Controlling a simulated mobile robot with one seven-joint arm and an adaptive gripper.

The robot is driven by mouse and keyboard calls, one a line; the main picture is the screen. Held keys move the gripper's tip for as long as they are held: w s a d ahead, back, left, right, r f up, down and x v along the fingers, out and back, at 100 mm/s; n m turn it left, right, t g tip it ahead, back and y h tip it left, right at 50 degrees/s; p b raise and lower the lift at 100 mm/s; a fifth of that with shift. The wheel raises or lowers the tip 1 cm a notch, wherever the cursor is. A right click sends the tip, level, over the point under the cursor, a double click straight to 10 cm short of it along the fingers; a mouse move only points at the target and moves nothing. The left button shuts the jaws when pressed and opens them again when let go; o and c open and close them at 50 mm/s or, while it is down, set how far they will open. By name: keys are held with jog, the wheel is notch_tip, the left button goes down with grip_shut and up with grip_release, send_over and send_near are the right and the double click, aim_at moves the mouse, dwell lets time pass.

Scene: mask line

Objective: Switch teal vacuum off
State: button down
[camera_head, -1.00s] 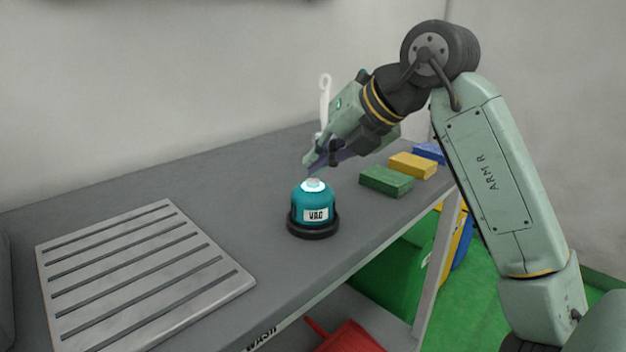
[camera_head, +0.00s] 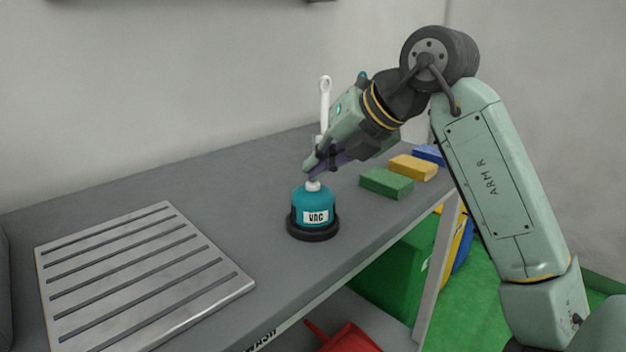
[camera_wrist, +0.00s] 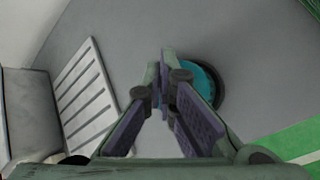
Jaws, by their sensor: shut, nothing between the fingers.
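The teal vacuum (camera_head: 313,204) stands upright on the grey bench, a dome with a "VAC" label, a black base ring (camera_head: 313,232) and a pale knob (camera_head: 313,186) on top. No lit ring shows around the knob. My gripper (camera_head: 309,172) is shut and empty, its fingertips pointing down just above or at the knob; I cannot tell whether they touch it. In the wrist view the closed fingertips (camera_wrist: 167,55) hide the left part of the vacuum (camera_wrist: 203,82), including its knob.
A slotted metal rack (camera_head: 150,270) lies at the left of the bench (camera_head: 230,170). A white upright tool (camera_head: 324,100) stands behind my gripper. Green (camera_head: 386,183), yellow (camera_head: 413,167) and blue (camera_head: 430,153) blocks lie to the right.

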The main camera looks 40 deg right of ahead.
jog(key=shift+r+p, duration=0.4)
jog(key=shift+r, duration=0.3)
jog(key=shift+r, duration=0.1)
jog(key=shift+r+p, duration=2.35)
jog(key=shift+r, duration=0.55)
